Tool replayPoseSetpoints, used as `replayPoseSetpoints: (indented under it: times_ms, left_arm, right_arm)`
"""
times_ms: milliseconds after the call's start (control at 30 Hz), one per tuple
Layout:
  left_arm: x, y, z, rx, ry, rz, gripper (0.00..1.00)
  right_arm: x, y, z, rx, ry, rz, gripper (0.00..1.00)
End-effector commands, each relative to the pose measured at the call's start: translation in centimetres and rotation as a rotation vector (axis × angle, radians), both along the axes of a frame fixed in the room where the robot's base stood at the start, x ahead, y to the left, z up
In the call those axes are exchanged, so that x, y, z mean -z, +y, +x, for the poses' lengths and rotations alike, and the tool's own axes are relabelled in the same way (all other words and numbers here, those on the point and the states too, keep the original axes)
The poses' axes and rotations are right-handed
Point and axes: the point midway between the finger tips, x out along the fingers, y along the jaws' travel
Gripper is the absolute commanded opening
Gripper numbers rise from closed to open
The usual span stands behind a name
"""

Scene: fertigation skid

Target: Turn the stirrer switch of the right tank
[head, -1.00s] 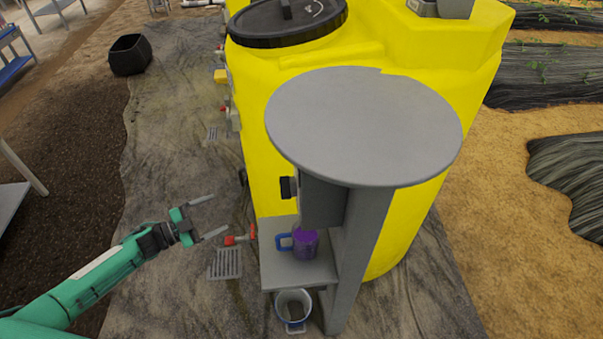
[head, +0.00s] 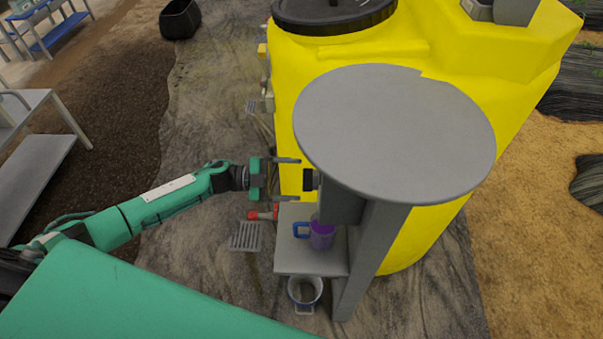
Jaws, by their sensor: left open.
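A black switch knob (head: 309,180) sticks out to the left from a grey box (head: 341,203) under a round grey top (head: 395,130). These stand on a grey post in front of the big yellow tank (head: 440,60). My left gripper (head: 294,179) is open, its two fingers pointing right at the knob. In the picture the knob lies level with the gap between the fingertips, just beyond them. I cannot tell whether they touch it. The knob's front face is hidden from this angle. My right gripper is not in view.
Below the box, a grey shelf (head: 297,262) holds a purple jug with a blue handle (head: 321,235). A white and blue bucket (head: 305,291) is under it. A red-handled valve (head: 262,215) and a floor grate (head: 245,237) are close below my gripper.

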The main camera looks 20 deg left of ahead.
Motion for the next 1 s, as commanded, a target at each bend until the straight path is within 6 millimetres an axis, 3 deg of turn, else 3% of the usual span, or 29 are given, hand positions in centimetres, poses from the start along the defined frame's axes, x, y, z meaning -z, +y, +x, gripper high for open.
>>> replayPoseSetpoints:
  times_ms: [200,567,800,1000]
  left_arm:
    - [-0.1,-2.4,0.7,-0.001,0.000,-0.001,0.77]
    - [0.1,-2.9,0.9,-0.001,0.000,0.001,0.77]
    - [0.1,-2.9,0.8,-0.001,0.000,0.001,0.34]
    - [0.2,-2.9,0.8,-0.001,-0.007,0.003,0.33]
  right_arm:
    - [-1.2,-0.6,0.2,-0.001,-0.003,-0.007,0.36]
    - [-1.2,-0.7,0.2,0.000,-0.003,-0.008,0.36]
    - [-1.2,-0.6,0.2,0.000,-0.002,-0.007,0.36]
    - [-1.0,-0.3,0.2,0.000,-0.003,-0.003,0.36]
